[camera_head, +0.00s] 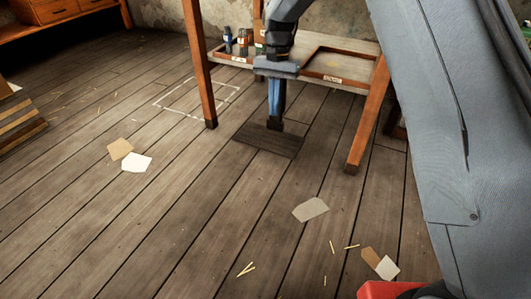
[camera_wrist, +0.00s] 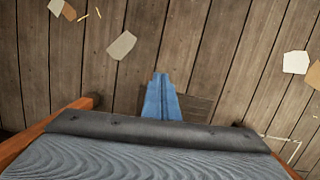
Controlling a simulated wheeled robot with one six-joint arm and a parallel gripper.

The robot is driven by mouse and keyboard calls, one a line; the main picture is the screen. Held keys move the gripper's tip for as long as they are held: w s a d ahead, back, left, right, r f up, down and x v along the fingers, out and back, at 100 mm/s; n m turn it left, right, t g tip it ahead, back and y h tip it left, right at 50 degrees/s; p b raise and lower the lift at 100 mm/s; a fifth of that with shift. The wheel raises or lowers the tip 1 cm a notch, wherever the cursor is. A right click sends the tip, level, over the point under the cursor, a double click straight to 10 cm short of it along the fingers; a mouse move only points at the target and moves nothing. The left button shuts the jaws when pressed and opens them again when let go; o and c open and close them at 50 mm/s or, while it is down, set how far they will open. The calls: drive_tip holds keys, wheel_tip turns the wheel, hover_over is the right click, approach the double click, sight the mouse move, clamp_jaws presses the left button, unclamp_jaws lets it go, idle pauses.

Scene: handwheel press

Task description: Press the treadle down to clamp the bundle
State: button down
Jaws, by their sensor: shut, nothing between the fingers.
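The treadle (camera_head: 262,139) is a dark wooden plate low at the floor, under the front of a wooden bench in the head view. Part of it also shows behind the fingertips in the wrist view (camera_wrist: 201,106). My gripper (camera_head: 275,116) points straight down over the treadle's back part, its blue fingers shut together and empty. It also shows in the wrist view (camera_wrist: 161,78). The fingertips look at or just above the plate; I cannot tell whether they touch it. No bundle or clamp can be made out in either view.
The bench has orange-brown legs (camera_head: 200,70) on both sides of my gripper. Its low shelf holds small bottles (camera_head: 243,42) and a shallow tray (camera_head: 340,66). Paper scraps (camera_head: 137,162) and thin sticks (camera_head: 246,268) lie on the open plank floor, with a white outlined rectangle (camera_head: 166,106) left.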

drive_tip(key=w+a+f+m+b, duration=0.1)
drive_tip(key=w+f+b, duration=0.25)
drive_tip(key=f, duration=0.55)
drive_tip(key=w+a+f+m+b, duration=0.1)
drive_tip(key=w+a+f+b, duration=0.2)
drive_tip(key=f, duration=0.5)
drive_tip(key=m+t, duration=0.1)
drive_tip(key=m, duration=0.1)
hover_over(265, 143)
drive_tip(key=w, duration=0.1)
drive_tip(key=shift+d+f+y, duration=0.3)
drive_tip(key=shift+d+f, duration=0.05)
drive_tip(key=shift+f, duration=0.1)
drive_tip(key=shift+f, duration=0.1)
drive_tip(key=shift+s+a+f+b, duration=0.15)
drive_tip(key=shift+f+b, duration=0.25)
drive_tip(key=shift+f, duration=1.35)
drive_tip(key=shift+s+a+f+b, duration=0.15)
drive_tip(key=shift+f+b, duration=0.2)
drive_tip(key=shift+f, duration=1.35)
drive_tip(key=shift+d, duration=0.1)
